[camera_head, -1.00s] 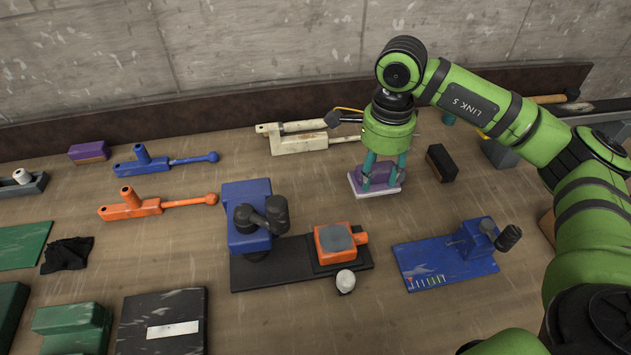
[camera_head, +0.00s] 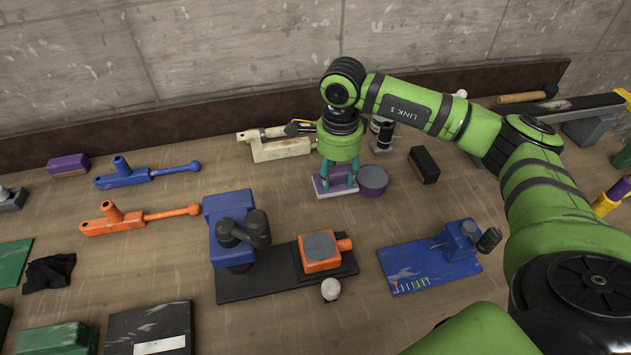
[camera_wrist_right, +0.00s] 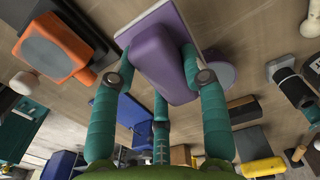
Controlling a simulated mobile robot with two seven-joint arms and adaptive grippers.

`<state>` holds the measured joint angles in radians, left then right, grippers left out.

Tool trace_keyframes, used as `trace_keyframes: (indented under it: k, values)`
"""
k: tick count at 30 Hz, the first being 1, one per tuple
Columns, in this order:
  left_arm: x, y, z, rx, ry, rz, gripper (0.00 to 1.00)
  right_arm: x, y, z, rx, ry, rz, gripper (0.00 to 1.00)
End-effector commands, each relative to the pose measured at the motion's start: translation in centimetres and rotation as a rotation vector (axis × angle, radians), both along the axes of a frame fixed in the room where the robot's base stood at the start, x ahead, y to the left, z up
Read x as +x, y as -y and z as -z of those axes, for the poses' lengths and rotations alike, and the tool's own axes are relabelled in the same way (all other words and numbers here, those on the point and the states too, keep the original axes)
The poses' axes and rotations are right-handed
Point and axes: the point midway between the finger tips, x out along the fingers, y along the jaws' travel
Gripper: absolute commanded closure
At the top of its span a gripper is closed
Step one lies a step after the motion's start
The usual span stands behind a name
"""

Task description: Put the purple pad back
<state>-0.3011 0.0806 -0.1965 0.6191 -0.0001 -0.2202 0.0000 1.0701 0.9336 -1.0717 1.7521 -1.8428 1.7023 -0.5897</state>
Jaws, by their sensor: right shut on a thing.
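A purple pad (camera_head: 341,177) with a pale flat plate under it is between the fingers of my right gripper (camera_head: 338,181). The right wrist view shows it as a rounded purple block (camera_wrist_right: 160,62) on a pale lilac plate (camera_wrist_right: 181,16). My right gripper (camera_wrist_right: 160,85) is shut on this purple block, with teal fingers on both sides of it. The plate is low over the bench, and I cannot tell whether it touches. A round, grey-topped purple piece (camera_head: 373,180) stands just right of it. My left gripper is not in view.
A white tool (camera_head: 277,149) lies behind and left of the gripper. A black-and-brown block (camera_head: 424,165) is to the right. An orange-and-grey block (camera_head: 321,252) sits in front on a black base. Another purple block (camera_head: 68,164) is at the far left. Bare bench lies left of the pad.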

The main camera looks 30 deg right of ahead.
Motion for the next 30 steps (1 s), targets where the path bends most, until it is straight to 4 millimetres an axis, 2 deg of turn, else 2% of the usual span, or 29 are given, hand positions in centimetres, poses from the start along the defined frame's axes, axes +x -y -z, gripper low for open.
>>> trace_keyframes:
  k: [1, 3, 9, 19, 30]
  values:
    - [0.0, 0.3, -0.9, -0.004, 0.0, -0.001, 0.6, 0.9, -0.9, 0.3, 0.003, -0.003, -0.001, 0.81]
    - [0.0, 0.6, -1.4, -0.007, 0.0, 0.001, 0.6, 1.9, -1.8, 1.2, 0.002, -0.004, -0.003, 0.81]
    - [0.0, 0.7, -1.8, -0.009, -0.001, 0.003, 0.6, 3.5, -2.9, 2.7, 0.001, -0.001, -0.001, 0.81]
    - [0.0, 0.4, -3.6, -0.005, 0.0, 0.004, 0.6, 3.6, -3.0, 6.1, 0.0, -0.002, -0.001, 0.81]
    - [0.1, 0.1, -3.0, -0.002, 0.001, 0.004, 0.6, 3.6, -2.9, 6.8, 0.0, 0.0, -0.001, 0.81]
